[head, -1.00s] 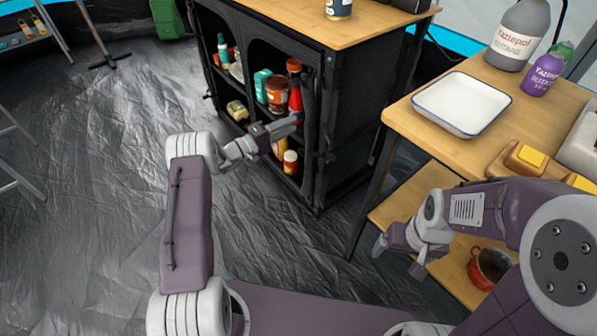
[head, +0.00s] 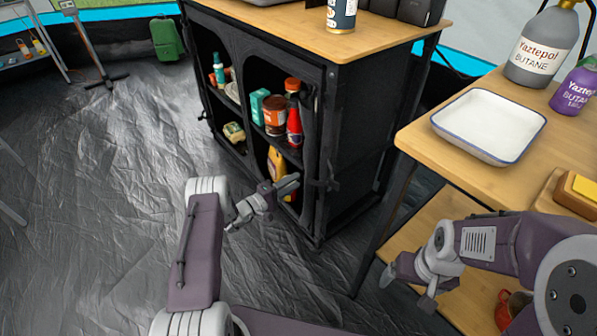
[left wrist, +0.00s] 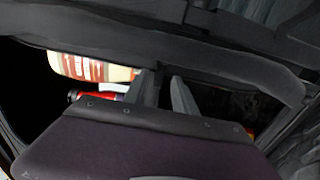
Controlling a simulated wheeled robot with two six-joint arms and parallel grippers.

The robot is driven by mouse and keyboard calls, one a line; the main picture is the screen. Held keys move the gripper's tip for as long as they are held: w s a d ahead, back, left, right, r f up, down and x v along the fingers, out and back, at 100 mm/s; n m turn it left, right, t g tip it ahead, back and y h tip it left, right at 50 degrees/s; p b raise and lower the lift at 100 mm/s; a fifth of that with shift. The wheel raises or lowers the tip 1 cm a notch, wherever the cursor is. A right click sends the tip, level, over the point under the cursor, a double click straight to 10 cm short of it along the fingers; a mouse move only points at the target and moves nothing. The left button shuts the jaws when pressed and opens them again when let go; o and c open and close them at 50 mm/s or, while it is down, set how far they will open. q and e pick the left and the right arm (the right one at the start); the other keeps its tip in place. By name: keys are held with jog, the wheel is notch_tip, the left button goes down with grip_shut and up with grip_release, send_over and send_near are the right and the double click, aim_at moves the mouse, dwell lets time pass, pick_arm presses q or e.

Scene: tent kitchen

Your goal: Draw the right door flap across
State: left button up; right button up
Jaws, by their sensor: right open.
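A black fabric cabinet (head: 358,135) stands ahead with open compartments. The right door flap (head: 312,125) appears as a dark, gathered strip along the right edge of the right opening; its exact outline is hard to make out. My left gripper (head: 292,183) is at the lower part of that opening, near its right edge.
The right compartment holds a red bottle (head: 294,127), a brown jar (head: 274,116) and a yellow bottle (head: 275,170) close to my left gripper. A wooden table (head: 440,150) with a white tray (head: 489,158) stands at right.

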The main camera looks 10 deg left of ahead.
pick_arm(q)
jog(key=shift+w+d, duration=0.2)
jog(key=shift+w, duration=0.05)
grip_shut()
dwell(1.4)
